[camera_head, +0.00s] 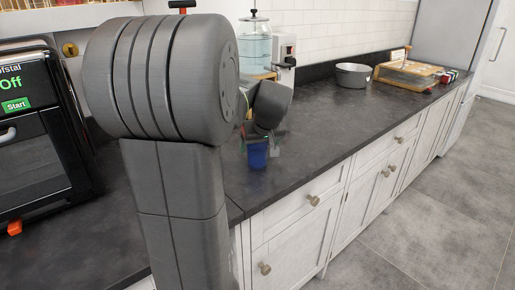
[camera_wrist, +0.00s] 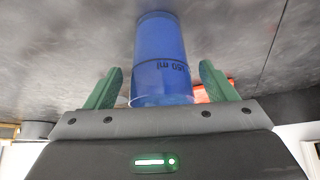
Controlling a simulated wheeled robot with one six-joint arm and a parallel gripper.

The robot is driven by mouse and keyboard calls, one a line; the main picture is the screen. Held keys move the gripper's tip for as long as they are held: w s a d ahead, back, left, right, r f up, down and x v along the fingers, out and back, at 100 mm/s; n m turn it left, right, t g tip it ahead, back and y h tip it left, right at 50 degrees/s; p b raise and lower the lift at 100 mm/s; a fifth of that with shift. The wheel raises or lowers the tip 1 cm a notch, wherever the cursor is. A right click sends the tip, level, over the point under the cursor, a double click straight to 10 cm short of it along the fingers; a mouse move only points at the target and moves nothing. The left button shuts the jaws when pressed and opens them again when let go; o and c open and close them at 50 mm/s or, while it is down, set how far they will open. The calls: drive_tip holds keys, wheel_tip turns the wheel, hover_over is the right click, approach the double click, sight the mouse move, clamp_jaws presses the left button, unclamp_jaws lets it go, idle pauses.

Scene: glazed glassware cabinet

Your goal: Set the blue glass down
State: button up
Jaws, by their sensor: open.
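The blue glass (camera_head: 257,155) stands upright on the dark countertop (camera_head: 310,130), near its front edge. My gripper (camera_wrist: 161,68) is open around the glass. One green finger is on each side, with a visible gap to the glass on both sides. In the head view, my gripper (camera_head: 259,147) is at the glass, and my arm comes down to it from the upper left.
A water dispenser (camera_head: 256,50) and a grey-white machine (camera_head: 283,52) stand behind. A metal pot (camera_head: 353,75) and a wooden rack (camera_head: 408,72) stand farther along. A black oven (camera_head: 35,140) is at the left. The counter right of the glass is clear.

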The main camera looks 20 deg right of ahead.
drive_tip(key=v, duration=0.9)
drive_tip(key=shift+r+p, duration=0.25)
drive_tip(key=shift+p, duration=0.05)
drive_tip(key=shift+s, duration=0.1)
